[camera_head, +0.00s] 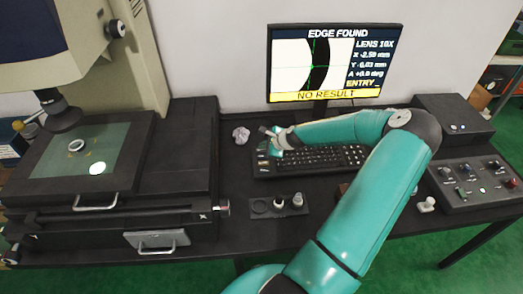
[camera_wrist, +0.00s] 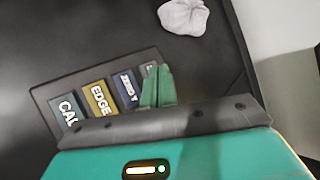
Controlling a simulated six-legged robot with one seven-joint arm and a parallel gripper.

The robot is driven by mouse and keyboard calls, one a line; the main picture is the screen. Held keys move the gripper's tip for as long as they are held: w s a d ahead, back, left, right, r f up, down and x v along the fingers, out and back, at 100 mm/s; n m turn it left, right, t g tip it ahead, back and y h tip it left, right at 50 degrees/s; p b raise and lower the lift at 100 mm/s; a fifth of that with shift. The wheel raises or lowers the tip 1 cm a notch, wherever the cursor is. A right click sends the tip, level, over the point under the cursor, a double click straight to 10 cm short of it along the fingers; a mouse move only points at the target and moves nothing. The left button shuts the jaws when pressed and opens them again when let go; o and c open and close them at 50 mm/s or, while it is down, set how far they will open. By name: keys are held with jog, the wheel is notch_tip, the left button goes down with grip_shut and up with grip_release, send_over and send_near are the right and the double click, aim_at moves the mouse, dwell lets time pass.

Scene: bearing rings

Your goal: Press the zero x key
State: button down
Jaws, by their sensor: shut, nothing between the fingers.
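In the wrist view a dark key strip (camera_wrist: 41,92) carries a row of labelled keys. I read a grey key (camera_wrist: 66,113) starting "CA", a yellow EDGE key (camera_wrist: 99,99) and a blue key (camera_wrist: 128,84) whose small label looks like ZERO Y. At the strip's end, one more key is mostly hidden behind my fingers, and its label cannot be read. My gripper (camera_wrist: 160,86) is shut and empty, its green fingertips over that end key. I cannot tell whether they touch it. In the head view my gripper (camera_head: 271,150) is at the left end of the keyboard (camera_head: 320,158).
The monitor (camera_head: 325,62) behind reads EDGE FOUND and NO RESULT. A crumpled white lump (camera_wrist: 184,17) lies beyond the keys. A large measuring stage (camera_head: 100,150) stands left, small pieces on a holder (camera_head: 262,208) in front, and a control box (camera_head: 470,182) right.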

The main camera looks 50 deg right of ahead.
aim_at(263, 152)
jog(key=shift+f, duration=0.2)
dwell(0.4)
jog(key=shift+r, duration=0.75)
jog(key=shift+r, duration=2.5)
jog(key=shift+a, duration=0.15)
